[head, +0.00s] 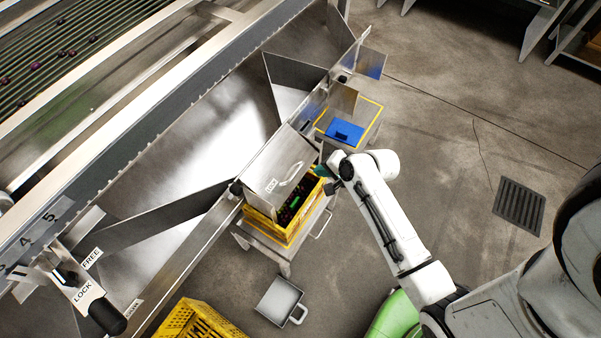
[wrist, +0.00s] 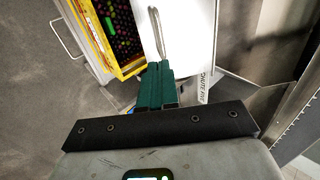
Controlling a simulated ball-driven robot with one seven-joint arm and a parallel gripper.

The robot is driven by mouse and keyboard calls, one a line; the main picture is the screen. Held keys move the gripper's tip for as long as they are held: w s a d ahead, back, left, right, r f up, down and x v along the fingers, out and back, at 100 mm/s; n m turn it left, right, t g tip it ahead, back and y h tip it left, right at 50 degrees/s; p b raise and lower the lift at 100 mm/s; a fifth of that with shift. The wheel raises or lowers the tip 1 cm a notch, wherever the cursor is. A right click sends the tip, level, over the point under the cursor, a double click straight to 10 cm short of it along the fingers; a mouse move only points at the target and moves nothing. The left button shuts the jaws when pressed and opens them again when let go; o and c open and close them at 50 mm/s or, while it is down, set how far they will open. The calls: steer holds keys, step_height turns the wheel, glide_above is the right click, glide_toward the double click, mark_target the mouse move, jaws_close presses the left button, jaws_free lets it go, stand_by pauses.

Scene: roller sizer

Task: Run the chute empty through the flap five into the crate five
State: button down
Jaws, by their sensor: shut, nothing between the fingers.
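The chute (head: 205,125) is a wide sloping metal pan, and its visible floor looks bare. At its lower end the flap (head: 270,165), a pale metal plate with a bar handle and a "LOCK" label, slants over the yellow crate (head: 286,236). The crate holds many small dark round fruits and something green; the flap hides part of it. My gripper (head: 324,172) is at the flap's right edge, shut and empty. In the wrist view its teal fingers (wrist: 155,82) lie before the flap (wrist: 192,45), close to the handle; contact is unclear. A "CHUTE FIVE" label (wrist: 205,88) shows beside them.
A lever marked FREE and LOCK (head: 92,295) stands at lower left. A second yellow crate (head: 195,320), a metal scoop-like pan (head: 279,301) and a blue tray in a yellow-rimmed stand (head: 345,132) are nearby. Open floor with a drain grate (head: 520,205) lies right.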

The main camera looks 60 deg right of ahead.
glide_above(303, 172)
steer(key=s+a, duration=0.2)
steer(key=a, duration=0.1)
step_height(303, 172, down, 8)
steer(key=shift+r, duration=0.15)
steer(key=shift+a+b, duration=0.1)
steer(key=shift+b, duration=0.2)
